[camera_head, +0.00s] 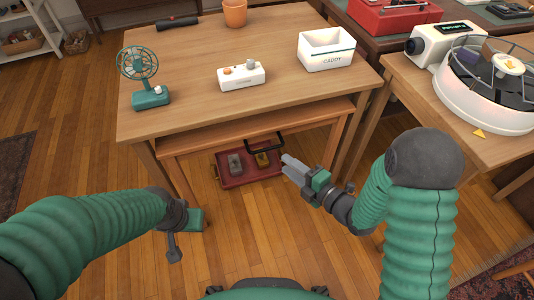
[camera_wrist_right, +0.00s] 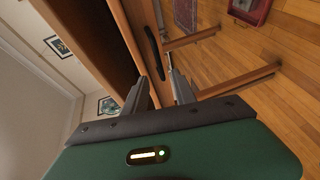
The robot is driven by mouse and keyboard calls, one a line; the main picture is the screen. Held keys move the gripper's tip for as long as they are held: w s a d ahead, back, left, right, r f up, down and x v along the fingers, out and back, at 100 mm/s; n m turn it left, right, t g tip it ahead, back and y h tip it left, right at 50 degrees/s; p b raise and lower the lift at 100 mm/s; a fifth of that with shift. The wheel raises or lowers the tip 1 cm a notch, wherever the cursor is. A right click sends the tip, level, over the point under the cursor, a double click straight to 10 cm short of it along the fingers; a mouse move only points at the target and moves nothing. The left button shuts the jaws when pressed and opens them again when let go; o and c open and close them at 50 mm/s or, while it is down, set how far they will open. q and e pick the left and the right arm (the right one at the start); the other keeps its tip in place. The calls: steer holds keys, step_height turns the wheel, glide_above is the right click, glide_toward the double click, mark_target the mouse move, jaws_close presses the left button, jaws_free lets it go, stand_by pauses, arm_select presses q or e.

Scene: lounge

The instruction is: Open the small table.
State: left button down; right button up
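The small wooden table (camera_head: 200,142) is nested under the larger wooden table (camera_head: 200,75). A black handle (camera_head: 265,142) is on the small table's front, and it also shows in the right wrist view (camera_wrist_right: 152,47). My right gripper (camera_head: 285,164) is in front of the small table, just below and right of the handle, apart from it. In the right wrist view, its two fingers (camera_wrist_right: 164,75) are spread with nothing between them. My left gripper (camera_head: 174,250) hangs low at the left front of the tables; its fingers are too unclear to judge.
A red tray (camera_head: 230,182) with weights lies on the floor beneath the small table. On the large table stand a green fan (camera_head: 150,98), a white switch box (camera_head: 241,77), a white caddy (camera_head: 326,50) and an orange pot (camera_head: 236,12). A turntable (camera_head: 485,95) stands on the right-hand table.

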mark_target(267, 150)
steer(key=b+x, duration=0.3)
steer(key=x, duration=0.7)
steer(key=shift+w+a, duration=0.15)
steer(key=shift+w, duration=0.1)
steer(key=shift+f, duration=0.1)
jaws_close()
steer(key=shift+s+f, duration=0.15)
stand_by(0.5)
